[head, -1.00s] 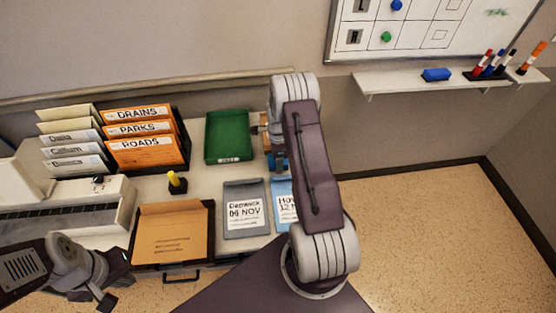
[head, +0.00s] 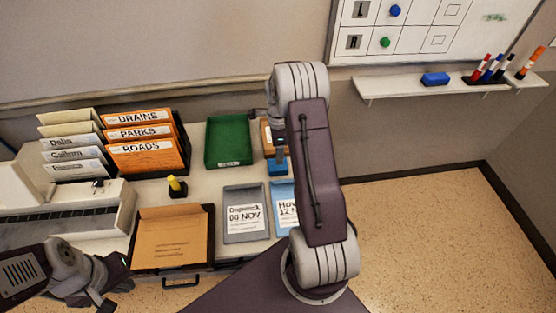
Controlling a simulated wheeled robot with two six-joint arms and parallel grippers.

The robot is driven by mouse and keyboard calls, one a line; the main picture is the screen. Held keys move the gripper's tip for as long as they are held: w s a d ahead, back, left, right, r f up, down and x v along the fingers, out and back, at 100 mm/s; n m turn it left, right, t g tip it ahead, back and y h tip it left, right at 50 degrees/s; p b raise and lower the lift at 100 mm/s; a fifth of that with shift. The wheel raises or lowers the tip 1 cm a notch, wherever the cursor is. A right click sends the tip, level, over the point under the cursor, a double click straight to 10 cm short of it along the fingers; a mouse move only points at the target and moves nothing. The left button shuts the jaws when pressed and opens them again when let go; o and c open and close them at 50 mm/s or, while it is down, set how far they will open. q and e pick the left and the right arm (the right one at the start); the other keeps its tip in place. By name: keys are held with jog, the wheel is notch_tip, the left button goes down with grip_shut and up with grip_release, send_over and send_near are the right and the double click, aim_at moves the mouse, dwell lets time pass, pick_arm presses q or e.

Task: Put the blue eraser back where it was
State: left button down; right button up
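A blue eraser (head: 435,79) lies on the white ledge (head: 400,86) under the whiteboard, left of the upright markers. Another small blue block (head: 278,166) shows on the desk, at the lower end of a brown tray (head: 267,138). My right gripper (head: 280,154) is just above this block, mostly hidden by its own arm; I cannot tell whether it touches or grips the block. My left gripper (head: 114,292) is at the lower left, in front of the desk, with its fingers apart and nothing visible between them.
File racks (head: 142,142) stand at the back left. Markers (head: 490,68) stand on the ledge's right part.

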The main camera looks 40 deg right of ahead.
jog(key=s+a+r+n, duration=0.4)
jog(key=a+r+n, duration=0.2)
jog(key=a+n, duration=0.4)
jog(key=s+a+n+t, duration=0.1)
jog(key=s+a+n, duration=0.8)
jog(key=s+n, duration=0.2)
jog(key=n, duration=0.2)
jog(key=shift+s+a+n, duration=0.25)
jog(key=shift+s+n, duration=0.05)
jog(key=shift+r, duration=0.15)
